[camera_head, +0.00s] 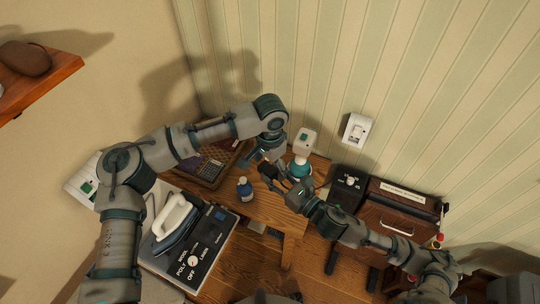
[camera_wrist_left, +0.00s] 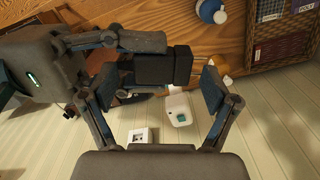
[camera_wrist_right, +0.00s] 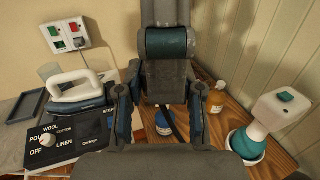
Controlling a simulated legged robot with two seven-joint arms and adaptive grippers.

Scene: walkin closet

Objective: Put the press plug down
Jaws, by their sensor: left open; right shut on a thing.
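The press plug, a black block (camera_head: 268,170), is held in my right gripper (camera_head: 284,181) above the small wooden table. It shows larger in the left wrist view (camera_wrist_left: 160,68), between the fingers of both grippers. My left gripper (camera_head: 266,154) is open and close to the plug, one finger to each side of it. I cannot tell whether its fingers touch it. The left wrist view also shows my right gripper coming in from the left.
A white-and-teal bottle (camera_head: 303,150) and a blue jar (camera_head: 244,188) stand on the table (camera_head: 275,210). An iron (camera_head: 175,222) sits at left on a dark panel. A wall socket (camera_head: 357,129) is above a brown box (camera_head: 400,207). The table's front part looks clear.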

